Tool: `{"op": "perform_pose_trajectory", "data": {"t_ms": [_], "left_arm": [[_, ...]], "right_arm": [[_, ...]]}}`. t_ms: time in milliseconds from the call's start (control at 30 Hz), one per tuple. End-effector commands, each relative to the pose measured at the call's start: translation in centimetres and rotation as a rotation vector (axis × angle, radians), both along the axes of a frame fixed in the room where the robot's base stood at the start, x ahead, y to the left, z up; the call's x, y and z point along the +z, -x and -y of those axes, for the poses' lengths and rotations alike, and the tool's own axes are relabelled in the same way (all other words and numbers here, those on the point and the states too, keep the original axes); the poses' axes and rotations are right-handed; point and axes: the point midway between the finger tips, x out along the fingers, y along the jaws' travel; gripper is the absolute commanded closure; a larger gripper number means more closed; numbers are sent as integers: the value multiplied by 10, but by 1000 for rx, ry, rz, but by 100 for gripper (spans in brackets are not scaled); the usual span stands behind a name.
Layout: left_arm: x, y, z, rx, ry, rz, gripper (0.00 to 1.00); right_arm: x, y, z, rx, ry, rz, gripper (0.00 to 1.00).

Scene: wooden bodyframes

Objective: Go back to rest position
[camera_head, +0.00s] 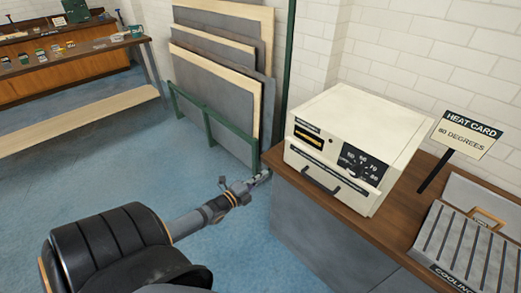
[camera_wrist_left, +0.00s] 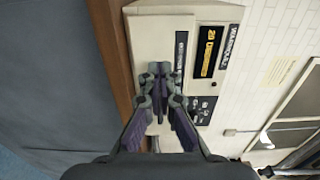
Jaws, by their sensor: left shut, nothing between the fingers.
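My left gripper (camera_head: 262,177) reaches in from the lower left in the head view. It is at the left front corner of the wooden counter, left of the cream warming box and apart from its handle. In the left wrist view the left gripper (camera_wrist_left: 160,70) has its fingertips together, with nothing between them. The cream box (camera_wrist_left: 165,30) shows behind the fingers there, turned on its side. My right gripper is in neither view.
The cream box (camera_head: 350,145) stands on the counter (camera_head: 405,225). A heat card sign (camera_head: 466,134) and a ribbed cooling rack (camera_head: 470,245) are to its right. Grey panels (camera_head: 215,85) lean in a green rack at the wall. Blue floor (camera_head: 110,175) is open at left.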

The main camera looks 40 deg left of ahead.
Motion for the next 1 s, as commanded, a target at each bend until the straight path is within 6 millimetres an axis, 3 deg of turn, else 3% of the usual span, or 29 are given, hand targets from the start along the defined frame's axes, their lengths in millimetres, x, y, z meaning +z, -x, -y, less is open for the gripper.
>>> {"op": "perform_pose_trajectory", "data": {"t_ms": [233, 433, 533, 567, 667, 767, 900, 1000], "left_arm": [[-1, 4, 0, 0, 0, 0, 100], [-2, 4, -1, 3, 4, -3, 100], [-26, 10, -8, 33, 53, -61, 100], [-41, 13, -11, 52, 83, -94, 100], [-110, 39, -25, 154, 237, -257, 100], [-190, 81, -28, 293, 429, -443, 100], [-290, 158, -12, 516, 682, -681, 100], [-348, 221, 15, 695, 847, -832, 100]], "right_arm": [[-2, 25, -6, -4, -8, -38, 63], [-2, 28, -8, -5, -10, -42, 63], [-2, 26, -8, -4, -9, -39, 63], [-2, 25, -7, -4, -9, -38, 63], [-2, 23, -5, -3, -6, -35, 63], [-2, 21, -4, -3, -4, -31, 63], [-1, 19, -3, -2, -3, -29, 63], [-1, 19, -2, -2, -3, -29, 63]]}}
